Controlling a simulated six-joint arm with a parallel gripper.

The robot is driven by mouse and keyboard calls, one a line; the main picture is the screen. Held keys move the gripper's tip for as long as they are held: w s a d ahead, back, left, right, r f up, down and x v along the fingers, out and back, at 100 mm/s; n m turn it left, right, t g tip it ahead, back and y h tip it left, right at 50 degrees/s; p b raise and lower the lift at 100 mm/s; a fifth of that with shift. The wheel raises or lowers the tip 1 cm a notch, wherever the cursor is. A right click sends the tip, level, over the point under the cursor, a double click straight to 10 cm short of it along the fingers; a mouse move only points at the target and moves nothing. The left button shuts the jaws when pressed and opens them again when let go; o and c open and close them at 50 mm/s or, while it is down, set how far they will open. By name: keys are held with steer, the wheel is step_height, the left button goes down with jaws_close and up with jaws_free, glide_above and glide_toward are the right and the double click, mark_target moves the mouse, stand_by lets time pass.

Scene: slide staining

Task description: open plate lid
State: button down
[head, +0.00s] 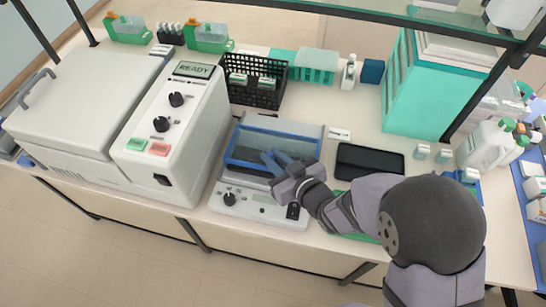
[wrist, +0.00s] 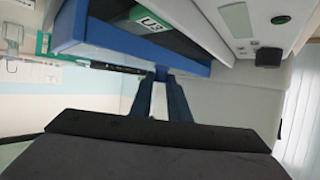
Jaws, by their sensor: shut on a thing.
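The plate device (head: 262,209) is a white box with a dial and a black switch on its front. Its lid (head: 232,157) has a blue frame around a dark clear window. In the wrist view the blue lid frame (wrist: 105,42) crosses the top, with a green and white label reading like "U3" beside the dark window. My gripper (head: 273,158) is at the lid's front edge. In the wrist view its two blue fingers (wrist: 161,74) are shut on a small part at the lid's edge, mostly hidden. I cannot tell how far the lid is raised.
A larger white machine (head: 189,122) with a READY display stands to the left. A black basket (head: 257,94) is behind the plate device. A dark flat panel (head: 369,160) lies to the right, and a teal cabinet (head: 421,92) stands behind it.

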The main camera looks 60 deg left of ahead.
mark_target(280, 140)
steer(key=w+a+b, duration=0.1)
steer(key=w+a, duration=0.4)
steer(key=shift+w+a, duration=0.4)
steer(key=c, duration=1.7)
jaws_free()
steer(key=shift+o, duration=0.2)
steer(key=shift+d, duration=0.1)
steer(key=shift+b+v, duration=1.15)
steer(key=shift+v, duration=2.5)
steer(key=shift+w, duration=0.1)
